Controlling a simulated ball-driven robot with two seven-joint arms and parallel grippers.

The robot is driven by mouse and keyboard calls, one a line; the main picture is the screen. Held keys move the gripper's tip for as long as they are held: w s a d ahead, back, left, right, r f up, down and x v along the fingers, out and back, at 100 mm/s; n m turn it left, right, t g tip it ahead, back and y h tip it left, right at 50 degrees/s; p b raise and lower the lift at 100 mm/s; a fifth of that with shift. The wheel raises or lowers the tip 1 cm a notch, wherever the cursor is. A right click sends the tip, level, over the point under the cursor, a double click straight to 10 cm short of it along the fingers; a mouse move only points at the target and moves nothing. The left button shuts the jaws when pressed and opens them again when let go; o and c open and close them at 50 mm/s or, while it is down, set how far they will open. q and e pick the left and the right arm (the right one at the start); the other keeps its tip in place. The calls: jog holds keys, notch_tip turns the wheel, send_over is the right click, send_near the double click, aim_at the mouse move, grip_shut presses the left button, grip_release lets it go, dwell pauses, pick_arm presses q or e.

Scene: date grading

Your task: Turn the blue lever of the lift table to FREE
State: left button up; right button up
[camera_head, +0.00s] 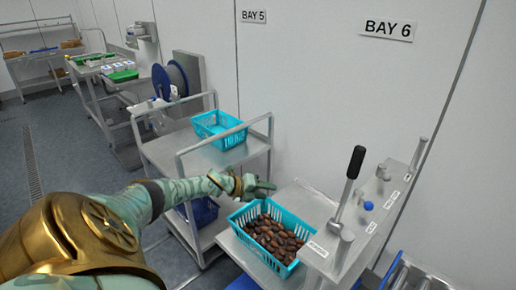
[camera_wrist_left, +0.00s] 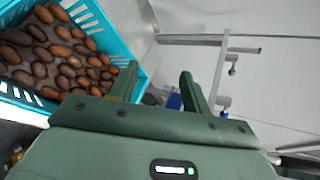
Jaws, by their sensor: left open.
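The blue lever shows as a round blue knob (camera_head: 369,206) on the grey panel (camera_head: 352,237) of the lift table at the right in the head view. Small white labels lie along the panel; their text is too small to read. My left gripper (camera_head: 268,186) is open and empty, left of the panel and above the far edge of the date crate. In the left wrist view my gripper's green fingers (camera_wrist_left: 160,88) stand apart. A small blue patch (camera_wrist_left: 173,101) shows between them; I cannot tell if it is the lever. My right gripper is not in view.
A turquoise crate of dates (camera_head: 247,212) sits in front of the panel and also shows in the left wrist view (camera_wrist_left: 113,32). A black-handled lever (camera_head: 352,172) rises from the panel. A trolley (camera_head: 165,150) with a turquoise crate (camera_head: 209,128) stands behind my left arm.

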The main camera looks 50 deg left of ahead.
pick_arm(q)
jog(key=shift+s+a+f+n+y, duration=0.5)
jog(key=shift+s+a+f+n, duration=0.2)
jog(key=shift+s+a+f, duration=0.15)
jog(key=shift+w, duration=0.15)
